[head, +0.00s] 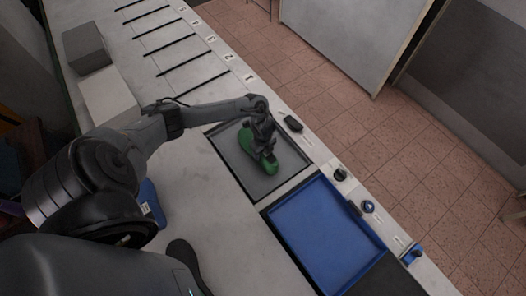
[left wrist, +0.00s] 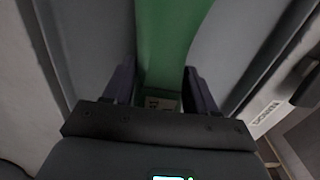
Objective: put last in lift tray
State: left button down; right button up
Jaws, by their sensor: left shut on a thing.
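A green last (head: 270,163) is in the head view, partly hidden by my left gripper (head: 262,145). My left gripper is shut on the last and holds it over the grey sunken tray (head: 228,150). In the left wrist view the green last (left wrist: 168,40) runs between the two fingers (left wrist: 160,88), with a small pale label on it near the palm. I cannot tell whether the last touches the tray floor. My right gripper is not in view.
A blue tray (head: 325,235) lies beside the grey one. Dark knobs (head: 340,174) line the counter's right edge, with a dark handle (head: 293,124) by the grey tray. Numbered slots (head: 185,62) run along the far counter. A blue object (head: 151,205) stands left.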

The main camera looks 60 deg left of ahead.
pick_arm(q)
jog(key=shift+f, duration=0.2)
jog(key=shift+c, duration=1.6)
grip_release()
jog(key=shift+r, duration=0.1)
notch_tip(320, 180, up, 11)
jog(key=shift+w+a+f+p, duration=0.1)
jog(key=shift+p, duration=0.55)
jog(key=shift+r, duration=0.35)
jog(key=d+n+t+h, duration=0.25)
jog(key=d+t, duration=0.25)
jog(key=d, duration=1.9)
jog(key=s+a+r+n+g+y, duration=0.1)
jog(key=s+a+r+n+y, duration=0.1)
jog(key=s+r+n, duration=0.6)
jog(key=s+a+n, duration=0.1)
jog(key=s+n, duration=0.3)
jog(key=shift+s+r, duration=0.2)
jog(key=shift+s, duration=0.1)
